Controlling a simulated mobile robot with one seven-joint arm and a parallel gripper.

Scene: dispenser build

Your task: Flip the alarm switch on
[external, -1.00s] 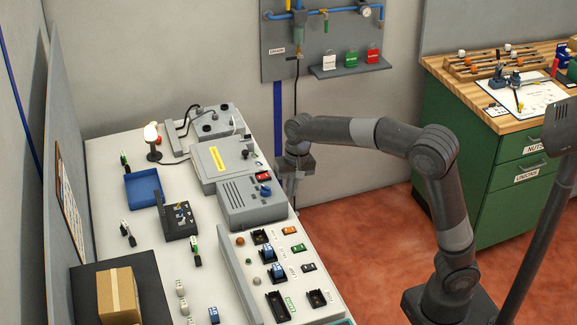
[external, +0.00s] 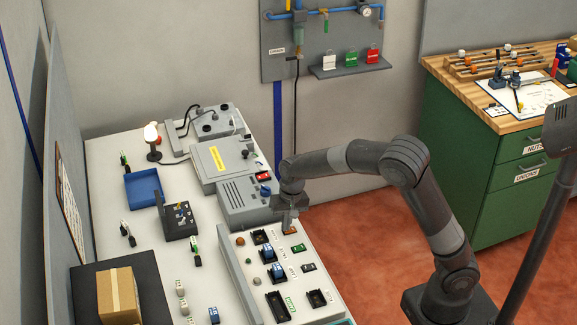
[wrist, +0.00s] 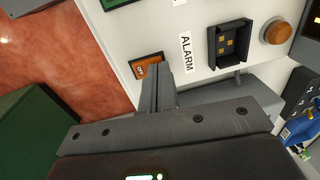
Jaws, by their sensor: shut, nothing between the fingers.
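The alarm switch (wrist: 140,69) is a small orange rocker in a dark frame, beside a white label reading ALARM (wrist: 186,52). Part of it is hidden behind my fingers, and its small lettering is hard to read. In the external view the orange switch (external: 290,232) shows at the panel's far right corner, just below my fingers. My gripper (wrist: 157,70) is shut and empty, its fingertips over the right part of the switch. It points down there in the external view too (external: 287,224). I cannot tell whether the tips touch the rocker.
A black socket (wrist: 230,43) and a round orange button (wrist: 277,32) lie right of the label in the wrist view. A grey box (external: 243,203) stands close behind my gripper. A green switch (external: 298,248) sits nearer on the panel. Open floor lies to the right.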

